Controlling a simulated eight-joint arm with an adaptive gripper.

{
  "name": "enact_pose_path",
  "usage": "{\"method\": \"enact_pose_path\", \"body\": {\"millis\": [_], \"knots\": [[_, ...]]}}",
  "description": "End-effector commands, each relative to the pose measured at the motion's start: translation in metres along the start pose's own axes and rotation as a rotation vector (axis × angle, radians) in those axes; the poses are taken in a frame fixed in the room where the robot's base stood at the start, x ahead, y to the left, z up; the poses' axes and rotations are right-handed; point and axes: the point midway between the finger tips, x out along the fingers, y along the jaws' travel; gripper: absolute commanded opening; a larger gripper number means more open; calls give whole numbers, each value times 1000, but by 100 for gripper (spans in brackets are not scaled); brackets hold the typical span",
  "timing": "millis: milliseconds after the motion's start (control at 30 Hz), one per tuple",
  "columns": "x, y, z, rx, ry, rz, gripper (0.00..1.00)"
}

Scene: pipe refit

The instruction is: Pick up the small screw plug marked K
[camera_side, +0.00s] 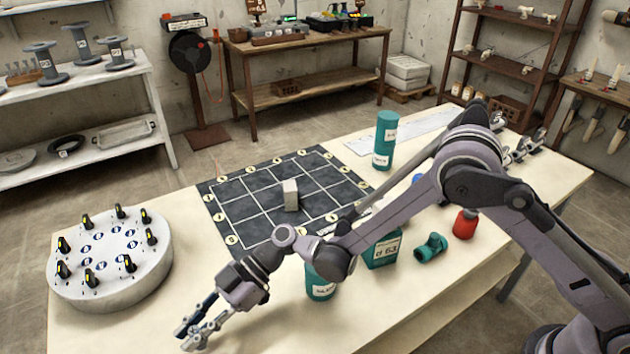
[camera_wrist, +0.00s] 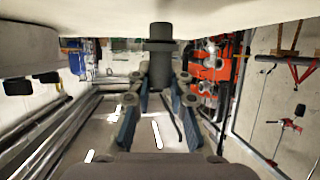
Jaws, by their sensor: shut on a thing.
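My gripper (camera_side: 190,334) is low at the front edge of the table, just right of and in front of the round grey stand. In the wrist view its fingers (camera_wrist: 162,82) are closed around a dark grey stepped plug (camera_wrist: 160,45), with a wider collar near the fingertips. No letter K can be read on it. In the side view I cannot make out the held plug. The round grey stand (camera_side: 108,288) carries several small black-and-yellow pieces in a ring, with blue-and-white labels too small to read.
A dark gridded board (camera_side: 262,223) with a small pale block (camera_side: 290,195) lies mid-table. Teal containers (camera_side: 384,250), a teal pipe fitting (camera_side: 430,247) and a red jar (camera_side: 465,224) stand under and near my arm. Bare tabletop shows between stand and board.

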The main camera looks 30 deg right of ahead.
Motion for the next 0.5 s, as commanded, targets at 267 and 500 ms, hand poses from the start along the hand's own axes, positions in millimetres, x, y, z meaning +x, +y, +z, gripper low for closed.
{"method": "enact_pose_path", "body": {"millis": [267,500], "knots": [[-44,5,-27,3,0,5,0],[-100,12,-36,1,0,3,0]]}}
